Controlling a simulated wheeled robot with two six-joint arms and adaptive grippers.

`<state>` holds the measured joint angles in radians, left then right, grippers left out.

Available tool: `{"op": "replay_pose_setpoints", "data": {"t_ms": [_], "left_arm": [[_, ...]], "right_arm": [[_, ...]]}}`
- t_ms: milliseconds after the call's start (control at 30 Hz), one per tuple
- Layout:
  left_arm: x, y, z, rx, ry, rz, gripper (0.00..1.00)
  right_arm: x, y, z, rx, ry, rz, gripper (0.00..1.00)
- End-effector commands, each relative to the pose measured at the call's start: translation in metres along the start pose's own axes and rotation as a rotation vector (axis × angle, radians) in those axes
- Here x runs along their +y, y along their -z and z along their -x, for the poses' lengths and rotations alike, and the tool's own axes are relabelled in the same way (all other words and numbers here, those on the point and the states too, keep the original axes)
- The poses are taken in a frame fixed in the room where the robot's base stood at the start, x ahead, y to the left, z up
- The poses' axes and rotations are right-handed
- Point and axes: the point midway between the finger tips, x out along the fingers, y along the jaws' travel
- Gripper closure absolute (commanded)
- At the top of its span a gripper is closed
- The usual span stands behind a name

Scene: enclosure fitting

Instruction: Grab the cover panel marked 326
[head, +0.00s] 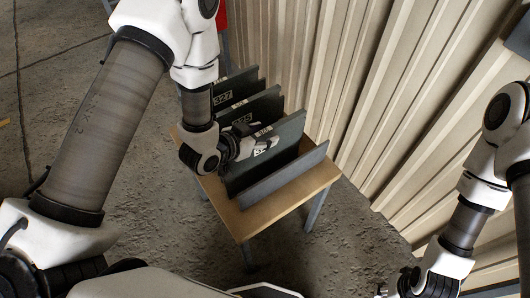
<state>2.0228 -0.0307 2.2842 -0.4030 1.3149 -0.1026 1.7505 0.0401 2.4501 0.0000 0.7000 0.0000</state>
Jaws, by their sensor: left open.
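Several dark upright panels stand in a row on a small wooden-topped table. The rear panel (245,84) has a label reading 327. The middle panel (268,103) has a label that looks like 325. The front dark panel (286,137) has a white label that starts with 32; my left gripper hides its last digit, so I cannot confirm 326. My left gripper (250,146) is open at this front panel's upper edge, by its label; I cannot tell whether it touches. My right gripper (392,288) is partly in view at the lower right, its fingers unclear.
A plain lighter grey plate (287,176) stands in front of the dark panels. The wooden table top (262,217) is bare along its front edge. A corrugated beige wall (340,70) rises close behind and to the right. Concrete floor (165,230) is open in front.

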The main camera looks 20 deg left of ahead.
Motion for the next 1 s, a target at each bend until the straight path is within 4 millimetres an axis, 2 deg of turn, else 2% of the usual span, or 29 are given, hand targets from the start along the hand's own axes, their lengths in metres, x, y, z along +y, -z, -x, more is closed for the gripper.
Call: {"op": "replay_pose_setpoints", "data": {"t_ms": [100, 267, 433, 833, 1000], "left_arm": [[0.0, 0.0, -0.01, 0.0, 0.0, 0.001, 0.44], [0.0, -0.001, -0.01, 0.0, 0.001, 0.002, 0.44], [0.0, -0.001, -0.01, 0.0, 0.001, 0.002, 1.0], [0.0, 0.002, -0.01, 0.004, 0.001, 0.0, 1.0], [-0.001, 0.011, -0.005, 0.005, 0.001, -0.001, 1.0]], "right_arm": [[0.0, 0.0, 0.002, 0.0, 0.0, 0.0, 0.6], [0.0, 0.0, 0.001, 0.0, 0.0, 0.0, 0.6], [0.0, 0.0, 0.001, -0.001, 0.0, 0.0, 0.6], [0.0, 0.0, 0.001, -0.001, 0.0, 0.0, 0.6], [0.0, 0.0, 0.001, 0.0, 0.0, 0.0, 0.6]]}}
